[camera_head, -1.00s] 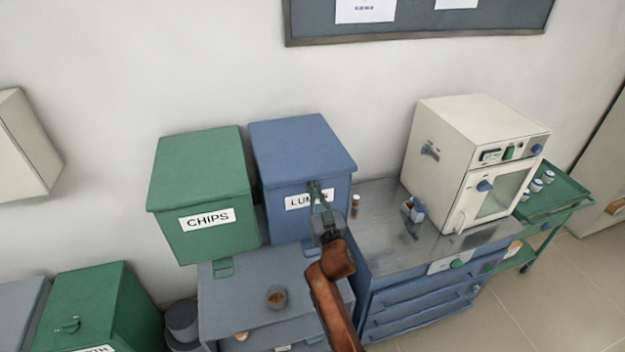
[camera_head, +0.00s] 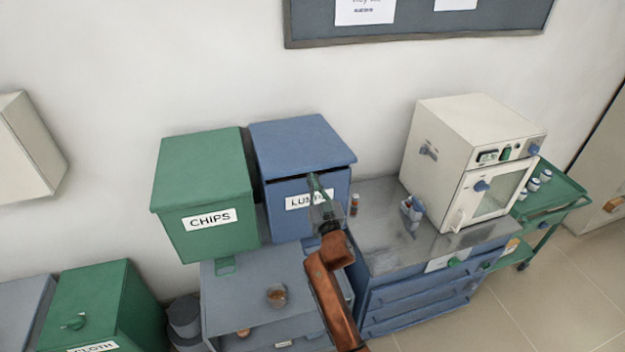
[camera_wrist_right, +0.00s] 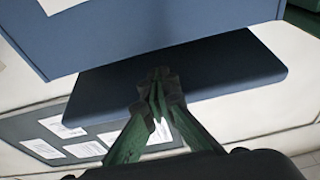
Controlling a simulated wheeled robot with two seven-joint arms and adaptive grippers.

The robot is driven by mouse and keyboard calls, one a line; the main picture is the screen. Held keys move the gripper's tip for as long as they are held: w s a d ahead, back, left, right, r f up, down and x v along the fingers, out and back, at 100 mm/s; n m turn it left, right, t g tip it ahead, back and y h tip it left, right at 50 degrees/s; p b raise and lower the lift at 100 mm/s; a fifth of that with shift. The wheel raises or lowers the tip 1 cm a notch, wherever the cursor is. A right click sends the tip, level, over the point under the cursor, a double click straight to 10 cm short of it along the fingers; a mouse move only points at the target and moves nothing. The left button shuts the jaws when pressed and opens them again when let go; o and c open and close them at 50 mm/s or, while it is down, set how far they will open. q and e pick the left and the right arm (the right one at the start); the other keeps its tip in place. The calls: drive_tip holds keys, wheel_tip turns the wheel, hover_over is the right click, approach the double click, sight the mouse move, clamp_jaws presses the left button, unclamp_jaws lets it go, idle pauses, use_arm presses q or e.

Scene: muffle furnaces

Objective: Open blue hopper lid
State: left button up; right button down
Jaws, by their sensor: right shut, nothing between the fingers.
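The blue hopper (camera_head: 290,226) with a partly covered white label stands against the wall. Its blue lid (camera_head: 300,142) is tilted up slightly, with a dark gap under its front edge. My right gripper (camera_head: 314,182) is shut and empty, its fingertips at the lid's front edge near the right part of the hopper front. In the wrist view the closed green fingertips (camera_wrist_right: 160,78) overlap the lid (camera_wrist_right: 235,72), beside the hopper wall (camera_wrist_right: 140,30); whether they touch the lid is hard to tell. My left gripper is not in view.
The green CHIPS hopper (camera_head: 205,235) stands close on the left. A grey work surface (camera_head: 245,312) with a small brown-filled cup (camera_head: 276,295) lies below. A metal-topped bench (camera_head: 385,250) with a white oven (camera_head: 445,150) stands on the right.

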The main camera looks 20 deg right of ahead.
sight(311, 163)
drive_tip(key=shift+w+r+p, duration=0.25)
drive_tip(key=shift+r+p, duration=0.35)
drive_tip(key=shift+r, duration=0.3)
drive_tip(key=shift+w+r+p, duration=0.25)
drive_tip(key=shift+r+p, duration=0.35)
drive_tip(key=shift+r, duration=0.35)
drive_tip(key=shift+w+r+p, duration=0.25)
drive_tip(key=shift+r+p, duration=0.35)
drive_tip(key=shift+r, duration=0.3)
drive_tip(key=shift+w+r+p, duration=0.4)
drive_tip(key=shift+r, duration=0.3)
drive_tip(key=shift+w+r+p, duration=0.35)
drive_tip(key=shift+r+p, duration=0.05)
drive_tip(key=shift+r, duration=0.35)
drive_tip(key=shift+w+r+p, duration=0.4)
drive_tip(key=shift+r, duration=0.3)
drive_tip(key=shift+a, duration=0.1)
drive_tip(key=shift+w+r+p, duration=0.4)
drive_tip(key=shift+w+r, duration=0.3)
drive_tip(key=shift+r, duration=0.3)
drive_tip(key=shift+w+r+p, duration=0.35)
drive_tip(key=shift+w+r, duration=0.35)
drive_tip(key=shift+r, duration=0.25)
drive_tip(key=shift+w+r, duration=0.1)
drive_tip(key=shift+r, duration=0.05)
